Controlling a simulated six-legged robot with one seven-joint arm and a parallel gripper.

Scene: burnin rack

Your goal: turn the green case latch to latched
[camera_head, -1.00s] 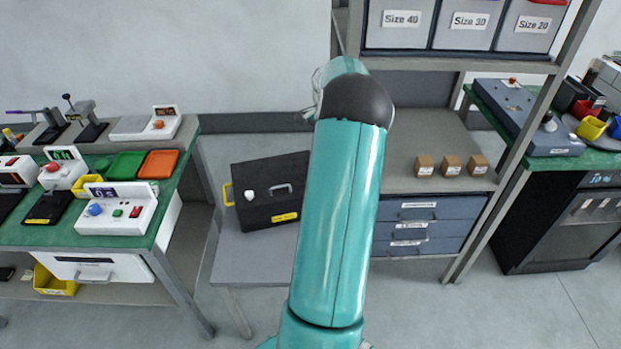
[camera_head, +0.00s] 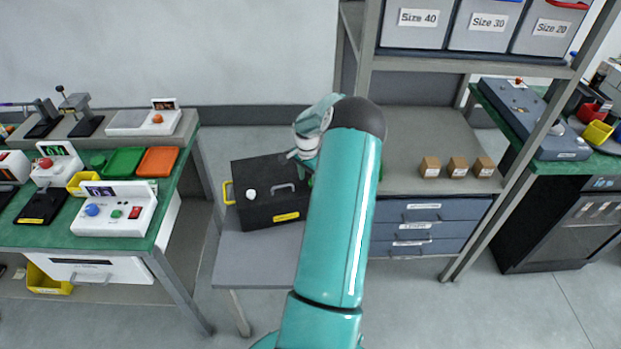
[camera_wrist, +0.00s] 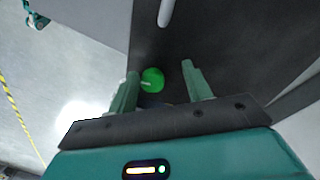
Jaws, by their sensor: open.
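The black case (camera_head: 262,212) stands on a low grey table, with a grey handle, a white knob (camera_head: 251,194) and a yellow part on its left side. In the wrist view the round green latch (camera_wrist: 152,80) sits on the case's dark face, with a small pale mark; its exact setting is hard to read. My gripper (camera_wrist: 160,70) is open, with its two green fingers on either side of the latch, the latch closer to the left finger. No contact is clear. In the head view my arm hides the case's right end and most of the gripper.
The case handle (camera_wrist: 166,12) lies beyond the latch in the wrist view. To the right are a shelf rack with blue drawers (camera_head: 425,230) and small brown boxes. A green-topped bench (camera_head: 40,238) with devices is at left. The low table's front (camera_head: 255,265) is clear.

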